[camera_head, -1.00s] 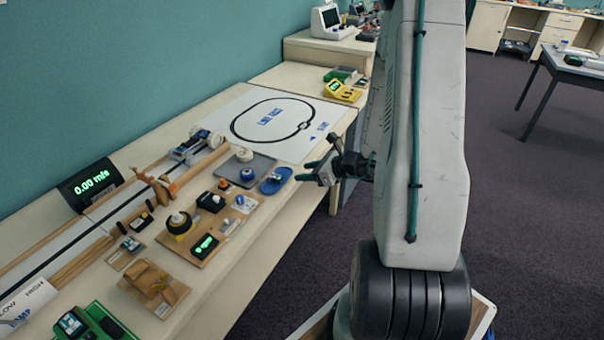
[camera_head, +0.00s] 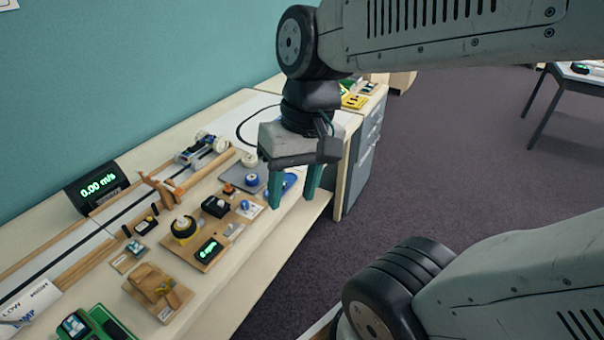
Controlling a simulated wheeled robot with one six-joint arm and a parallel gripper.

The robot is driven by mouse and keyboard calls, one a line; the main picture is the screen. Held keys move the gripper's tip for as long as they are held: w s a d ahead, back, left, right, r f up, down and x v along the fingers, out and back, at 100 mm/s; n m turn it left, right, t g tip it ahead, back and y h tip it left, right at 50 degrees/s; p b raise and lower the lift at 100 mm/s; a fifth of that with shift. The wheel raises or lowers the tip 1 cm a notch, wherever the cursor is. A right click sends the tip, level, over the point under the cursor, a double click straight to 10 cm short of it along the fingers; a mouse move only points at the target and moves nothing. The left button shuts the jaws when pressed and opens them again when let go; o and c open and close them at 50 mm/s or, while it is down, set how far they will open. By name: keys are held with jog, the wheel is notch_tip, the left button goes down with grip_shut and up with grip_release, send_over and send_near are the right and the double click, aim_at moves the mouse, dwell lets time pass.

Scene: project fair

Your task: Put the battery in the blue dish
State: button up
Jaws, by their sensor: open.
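My gripper (camera_head: 294,201) is open and points down, its two green fingers apart with nothing seen between them. It hangs in front of the blue dish (camera_head: 290,182) in this view, near the table's front edge. The fingers hide part of the dish, and what lies in it is unclear. I cannot single out the battery with certainty. A small dark piece with an orange-yellow part (camera_head: 145,226) lies on the table to the left, well away from my gripper, but it is too small to identify.
The long table holds a lit speed display (camera_head: 97,187), a wooden ramp track, a wooden board with a green-lit meter (camera_head: 208,249), a yellow-based spool (camera_head: 183,229) and a green device (camera_head: 95,325). A drawer cabinet (camera_head: 366,150) stands at right, beside open floor.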

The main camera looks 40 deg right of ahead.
jog(key=shift+s+d+r+n+t+h, duration=0.25)
jog(key=shift+s+d+r+n+h, duration=0.15)
jog(key=shift+s+d+n+h, duration=0.15)
jog(key=shift+s+d+r+n+t+h, duration=0.25)
jog(key=shift+s+d+r+n+h, duration=0.2)
jog(key=shift+s+h, duration=0.15)
